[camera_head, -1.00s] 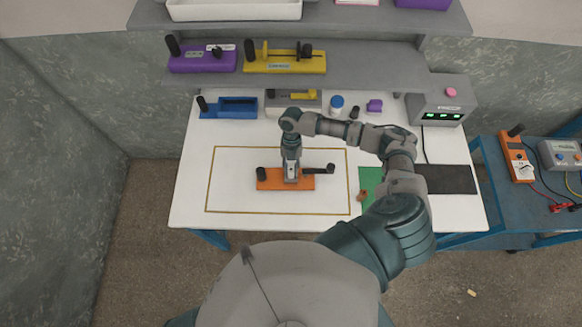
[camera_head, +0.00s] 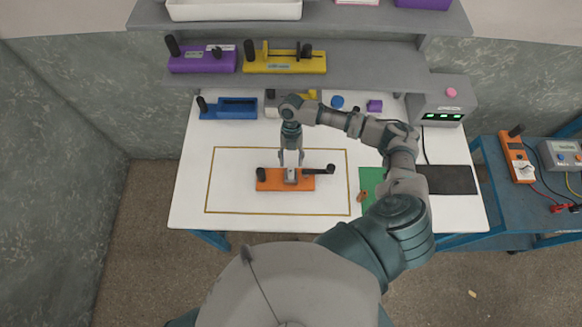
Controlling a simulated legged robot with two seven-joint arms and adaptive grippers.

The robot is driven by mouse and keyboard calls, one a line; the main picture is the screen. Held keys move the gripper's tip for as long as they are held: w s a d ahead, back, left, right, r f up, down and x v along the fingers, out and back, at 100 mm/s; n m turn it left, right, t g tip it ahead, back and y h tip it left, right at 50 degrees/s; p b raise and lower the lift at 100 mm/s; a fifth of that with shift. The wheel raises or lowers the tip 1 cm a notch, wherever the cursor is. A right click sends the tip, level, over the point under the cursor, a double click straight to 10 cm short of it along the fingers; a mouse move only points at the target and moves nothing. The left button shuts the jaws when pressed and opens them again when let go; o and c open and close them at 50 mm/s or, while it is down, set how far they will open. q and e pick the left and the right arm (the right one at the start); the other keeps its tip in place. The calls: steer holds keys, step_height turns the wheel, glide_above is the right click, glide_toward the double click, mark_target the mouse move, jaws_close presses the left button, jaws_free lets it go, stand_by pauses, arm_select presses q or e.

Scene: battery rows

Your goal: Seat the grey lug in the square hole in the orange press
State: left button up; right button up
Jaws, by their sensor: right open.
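The orange press (camera_head: 271,182) lies inside the yellow outline on the white table, with a black knob at its left end and a black lever at its right. The grey lug (camera_head: 291,175) shows as a small grey piece at the middle of the press. I cannot tell from this distance how deep it sits in the square hole. My right gripper (camera_head: 291,163) is open, pointing down just above the lug, its fingers spread and apart from it. My left gripper is not in view.
Blue (camera_head: 229,108), purple (camera_head: 203,59) and yellow (camera_head: 284,58) fixtures stand at the back and on the shelf. A grey box with green lights (camera_head: 441,105) is at the back right. A green mat (camera_head: 368,179) and a black mat (camera_head: 448,180) lie right. The outlined area's left is clear.

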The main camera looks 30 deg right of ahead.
steer(key=v, duration=0.7)
stand_by(0.4)
